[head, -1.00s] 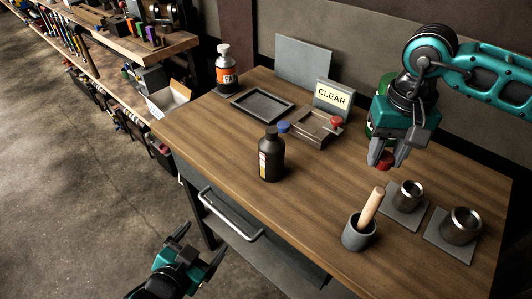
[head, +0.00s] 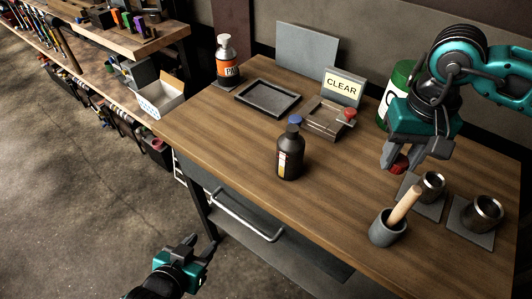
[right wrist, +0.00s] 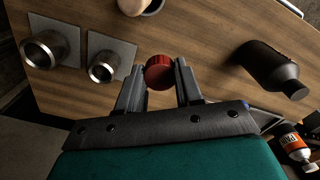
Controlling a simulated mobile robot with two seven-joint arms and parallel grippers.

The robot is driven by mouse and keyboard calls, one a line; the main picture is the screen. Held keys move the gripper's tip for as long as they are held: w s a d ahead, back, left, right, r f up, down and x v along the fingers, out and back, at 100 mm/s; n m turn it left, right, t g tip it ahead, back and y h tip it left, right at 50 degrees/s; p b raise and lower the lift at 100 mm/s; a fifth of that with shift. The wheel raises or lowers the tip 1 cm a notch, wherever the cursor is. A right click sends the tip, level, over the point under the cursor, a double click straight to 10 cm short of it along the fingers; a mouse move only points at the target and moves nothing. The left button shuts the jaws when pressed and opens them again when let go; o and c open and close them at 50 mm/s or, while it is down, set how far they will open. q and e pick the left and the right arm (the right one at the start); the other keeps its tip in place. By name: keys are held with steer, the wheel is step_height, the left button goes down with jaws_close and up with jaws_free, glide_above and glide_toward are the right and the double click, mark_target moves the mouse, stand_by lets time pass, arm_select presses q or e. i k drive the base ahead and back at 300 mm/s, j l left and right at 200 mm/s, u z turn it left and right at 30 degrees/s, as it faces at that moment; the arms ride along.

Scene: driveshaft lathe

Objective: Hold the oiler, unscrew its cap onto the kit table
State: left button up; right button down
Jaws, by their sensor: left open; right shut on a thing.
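A dark brown bottle (head: 290,158) with a label stands upright on the wooden kit table (head: 235,135); I take it as the oiler. Its top is dark, and no red cap sits on it. My right gripper (head: 396,164) is shut on a red cap (right wrist: 159,72), held between its fingertips above the table, to the right of the bottle. The bottle also shows in the right wrist view (right wrist: 268,68), apart from the gripper. My left gripper (head: 198,247) is open and empty, low over the floor in front of the table.
A mortar with a pestle (head: 388,228) and two metal cups (head: 431,185) on grey pads stand at the right. At the back are a shallow dark tray (head: 268,98), a CLEAR sign (head: 343,86), an orange-labelled bottle (head: 228,63) and a green can (head: 398,92). The table's front left is clear.

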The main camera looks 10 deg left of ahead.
mark_target(290, 145)
steer(key=j+z, duration=0.4)
steer(key=j, duration=1.35)
steer(key=i+z, duration=0.1)
steer(key=i, duration=0.2)
